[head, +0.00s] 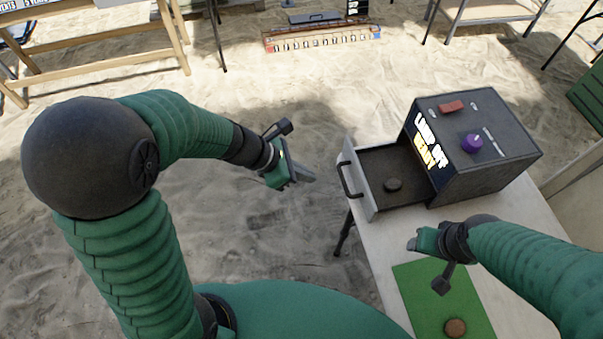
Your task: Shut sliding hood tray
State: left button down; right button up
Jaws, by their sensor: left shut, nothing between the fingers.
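The dark box-shaped hood (480,150) stands on the pale table, with a red switch, a purple knob and lit lettering. Its sliding tray (405,165) is pulled out to the left, with a grey front panel and a dark handle (347,180).
A green mat (425,290) with a brown round piece (455,327) lies at the table's near side. The table (375,262) has its left edge under the tray front. Sand is open to the left. Wooden and metal tables stand farther back.

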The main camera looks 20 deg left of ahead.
jog(key=shift+s+b+x, duration=0.25)
jog(key=shift+b+x, duration=0.4)
jog(key=shift+x, duration=0.35)
jog(key=shift+d+f, duration=0.15)
jog(key=shift+d, duration=0.3)
pick_arm(q)
jog(key=w+d+f, duration=0.3)
jog(key=d+f, duration=0.1)
jog(key=d, duration=0.2)
jog(key=shift+w, duration=0.15)
pick_arm(e)
jog(key=shift+a, duration=0.35)
